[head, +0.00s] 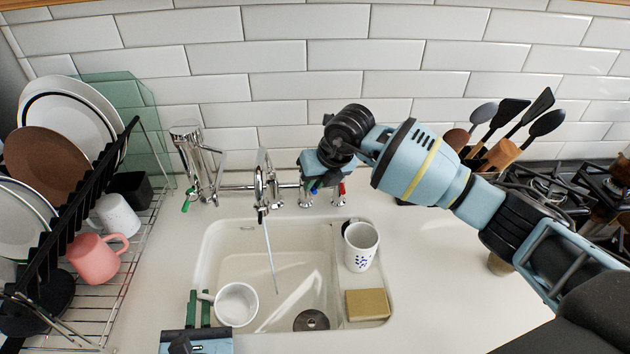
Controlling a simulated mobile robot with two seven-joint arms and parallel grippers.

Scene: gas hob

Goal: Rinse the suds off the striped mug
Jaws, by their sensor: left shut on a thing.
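A white mug (238,303) is at the front left of the sink, its open top facing up. No stripes or suds can be made out on it from above. My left gripper (198,308) comes in at the bottom left and is shut on the mug's handle. A thin stream of water (271,258) falls from the tap (264,185) into the sink (210,252), to the right of the mug and apart from it. My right gripper (316,184) is at the tap's handles with blue and red marks; its fingers are mostly hidden by the wrist.
A mug with blue spots (361,246) and a yellow sponge (368,304) sit on the ledge at the sink's right. A dish rack (125,255) with plates and a pink mug (97,258) stands at left. Utensils (505,115) and the hob (550,188) are at right.

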